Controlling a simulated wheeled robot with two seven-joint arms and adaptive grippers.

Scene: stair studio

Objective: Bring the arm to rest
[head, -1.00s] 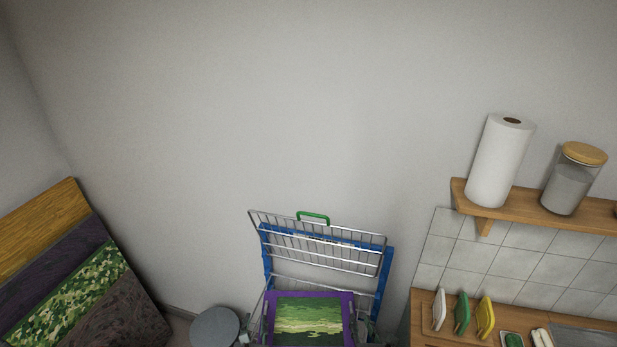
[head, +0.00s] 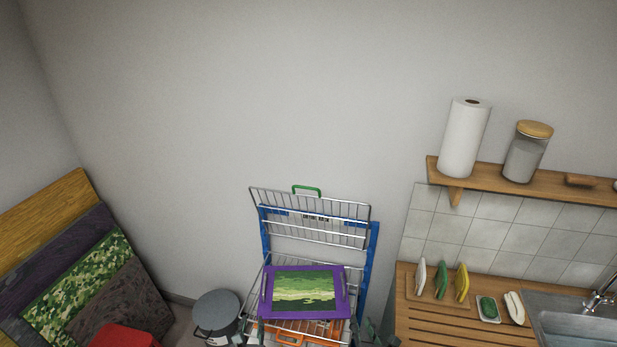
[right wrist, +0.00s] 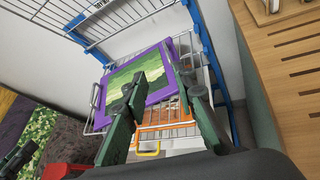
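My right gripper (right wrist: 160,92) shows in the right wrist view with its two dark green fingers apart and nothing between them. Beyond it is a purple-framed tray (right wrist: 173,65) with a green striped picture, resting on the wire trolley (right wrist: 91,122). In the head view the purple tray (head: 343,312) lies tilted on the trolley (head: 368,265). Part of my right gripper (head: 371,332) shows at the bottom edge, right of the tray.
An orange crate (head: 290,337) sits below the tray. A grey lidded bin (head: 216,312) and a red object (head: 124,337) stand left of the trolley. A wooden counter (head: 420,325) with a sink (head: 575,325) is close on the right, under a wall shelf (head: 490,181).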

